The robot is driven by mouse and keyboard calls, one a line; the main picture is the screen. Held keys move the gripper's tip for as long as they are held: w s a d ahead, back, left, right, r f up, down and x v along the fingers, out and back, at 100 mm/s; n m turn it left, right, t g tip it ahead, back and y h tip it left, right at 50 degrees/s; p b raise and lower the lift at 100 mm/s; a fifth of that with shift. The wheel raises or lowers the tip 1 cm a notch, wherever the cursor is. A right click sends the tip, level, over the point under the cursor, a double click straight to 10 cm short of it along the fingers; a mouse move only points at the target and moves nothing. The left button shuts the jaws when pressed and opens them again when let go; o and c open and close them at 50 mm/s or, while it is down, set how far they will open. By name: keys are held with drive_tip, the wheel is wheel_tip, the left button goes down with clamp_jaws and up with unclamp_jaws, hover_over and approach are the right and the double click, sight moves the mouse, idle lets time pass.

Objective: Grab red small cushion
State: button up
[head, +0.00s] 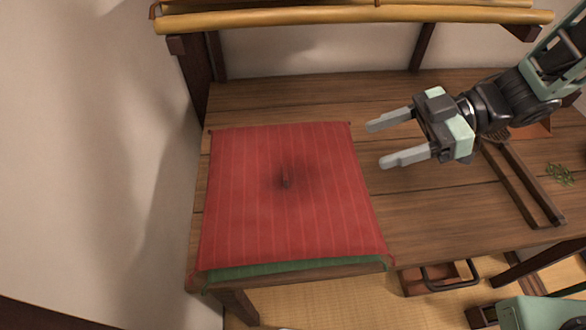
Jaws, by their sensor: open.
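A red cushion (285,225) with thin pale stripes and a dark tufted centre lies flat at the left end of a wooden table (420,205). A green layer (300,268) shows under its front edge. My gripper (376,144) is open and empty, its two grey fingers pointing left toward the cushion. The fingertips are just right of the cushion's right edge in the picture and appear apart from it. The height of the fingers above the table is hard to tell.
A wall stands close along the left. A yellow bamboo-like rail (350,15) runs behind the table. A dark wooden frame (520,183) and a green sprig-like item (560,174) lie on the right. A drawer-like box (440,277) is below the front edge, over tatami floor.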

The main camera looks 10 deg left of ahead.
drive_tip(key=b, duration=0.1)
approach(298, 179)
drive_tip(key=a, duration=0.1)
drive_tip(key=s+a+r, duration=0.1)
drive_tip(key=a+r, duration=0.1)
drive_tip(key=shift+s+a, duration=0.3)
drive_tip(key=shift+w+b+x, duration=0.15)
drive_tip(key=shift+b+x, duration=0.05)
drive_tip(key=shift+x, duration=1.3)
drive_tip(key=shift+w+b+x, duration=0.15)
drive_tip(key=shift+x, duration=1.4)
drive_tip(key=shift+f, duration=0.1)
drive_tip(key=c, duration=1.3)
